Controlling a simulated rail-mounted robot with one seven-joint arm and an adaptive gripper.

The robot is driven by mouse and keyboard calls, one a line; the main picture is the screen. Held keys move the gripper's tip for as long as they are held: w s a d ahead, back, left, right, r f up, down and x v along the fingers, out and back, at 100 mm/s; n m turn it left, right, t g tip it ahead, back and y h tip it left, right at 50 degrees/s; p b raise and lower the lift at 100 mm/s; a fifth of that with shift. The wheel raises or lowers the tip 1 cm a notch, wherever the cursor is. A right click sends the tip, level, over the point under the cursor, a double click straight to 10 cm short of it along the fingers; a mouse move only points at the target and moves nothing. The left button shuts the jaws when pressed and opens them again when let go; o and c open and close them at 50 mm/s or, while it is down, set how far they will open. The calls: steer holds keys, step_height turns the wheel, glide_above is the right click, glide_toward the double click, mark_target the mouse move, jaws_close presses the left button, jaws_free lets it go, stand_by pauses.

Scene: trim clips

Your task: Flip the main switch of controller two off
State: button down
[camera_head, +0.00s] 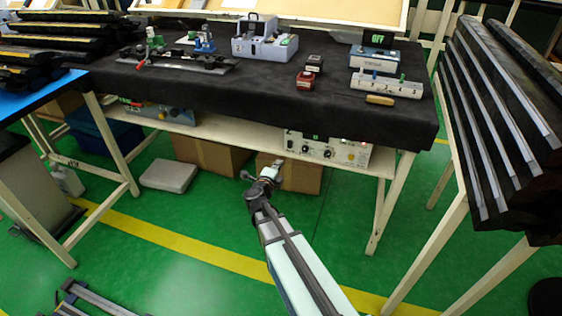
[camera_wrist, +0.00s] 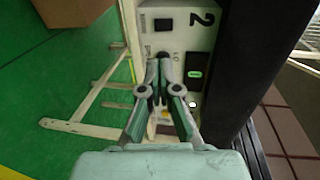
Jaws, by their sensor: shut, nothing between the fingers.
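Controller two (camera_head: 325,148) is a pale box on the shelf under the black-topped table. In the wrist view its pale front panel (camera_wrist: 180,38) fills the upper middle, with a large "2" on it. A dark rectangular part with a lit green bar (camera_wrist: 194,72) is on the panel, right of my fingertips. A small black rectangular part (camera_wrist: 163,24) is higher up. I cannot tell for certain which is the main switch or its position. My gripper (camera_wrist: 160,68) is shut and empty, in front of the panel; contact cannot be told. In the head view my gripper (camera_head: 268,172) is just left of the controller.
Cardboard boxes (camera_head: 208,158) stand on the floor beneath the shelf. Another device (camera_head: 160,113) is on the shelf at left. The table top (camera_head: 265,82) holds several small devices above. Table legs (camera_head: 384,205) stand at right. A lit white lamp (camera_wrist: 193,103) is beside my right finger.

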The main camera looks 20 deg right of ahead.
mark_target(290, 147)
steer(key=x, duration=1.2)
steer(key=shift+w+d, duration=0.25)
steer(key=shift+w, duration=0.05)
steer(key=shift+a+f+b, duration=0.1)
steer(key=shift+f+b, duration=0.05)
steer(key=shift+b, duration=0.15)
